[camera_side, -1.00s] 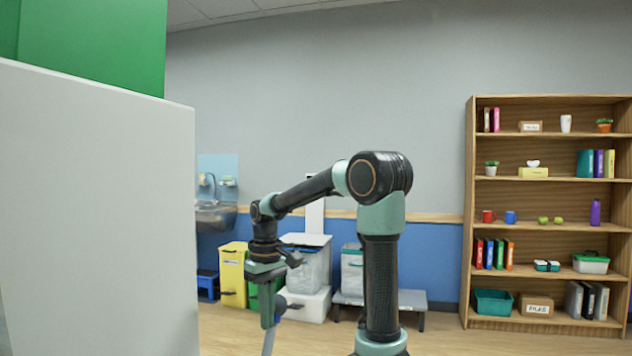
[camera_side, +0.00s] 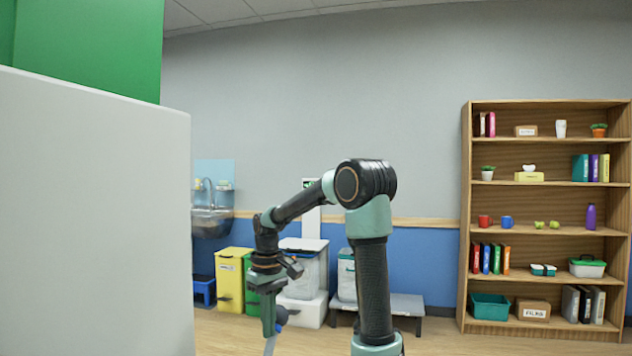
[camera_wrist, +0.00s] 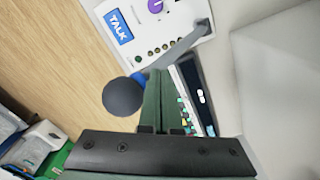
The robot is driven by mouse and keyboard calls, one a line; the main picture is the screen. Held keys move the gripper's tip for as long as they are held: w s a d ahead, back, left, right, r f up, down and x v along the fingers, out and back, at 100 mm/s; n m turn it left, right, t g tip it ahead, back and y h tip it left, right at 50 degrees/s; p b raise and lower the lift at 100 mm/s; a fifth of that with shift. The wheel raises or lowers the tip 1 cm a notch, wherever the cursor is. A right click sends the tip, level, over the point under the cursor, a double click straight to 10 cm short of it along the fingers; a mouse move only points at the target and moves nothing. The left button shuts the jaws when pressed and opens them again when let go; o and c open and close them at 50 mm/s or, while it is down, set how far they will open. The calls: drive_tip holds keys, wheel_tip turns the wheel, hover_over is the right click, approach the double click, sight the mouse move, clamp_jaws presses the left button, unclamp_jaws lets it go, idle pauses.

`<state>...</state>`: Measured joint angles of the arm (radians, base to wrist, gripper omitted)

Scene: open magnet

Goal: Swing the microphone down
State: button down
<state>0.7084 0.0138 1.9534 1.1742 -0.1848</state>
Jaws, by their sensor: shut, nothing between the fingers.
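The microphone has a dark grey ball head (camera_wrist: 122,96), a blue collar (camera_wrist: 138,78) and a grey stem (camera_wrist: 180,48). The stem runs to the corner of a white console (camera_wrist: 150,35) with a blue TALK button. In the side view the ball head (camera_side: 281,316) shows behind my gripper, and a bit of stem shows at the bottom edge. My gripper (camera_wrist: 158,74) is shut and empty, its green fingers together right beside the collar and head. I cannot tell whether they touch. In the side view my gripper (camera_side: 268,334) points down; the console is out of sight there.
A large white panel (camera_side: 95,220) fills the left of the side view. In the wrist view a dark strip with coloured buttons (camera_wrist: 197,95) lies right of the fingers, with a pale surface beyond. Bins (camera_side: 234,280) and a bookshelf (camera_side: 548,200) stand further back.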

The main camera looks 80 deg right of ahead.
drive_tip(key=shift+d+f, duration=0.7)
drive_tip(key=shift+f, duration=0.1)
drive_tip(key=shift+a, duration=1.3)
wheel_tip(320, 180, up, 10)
idle(0.4)
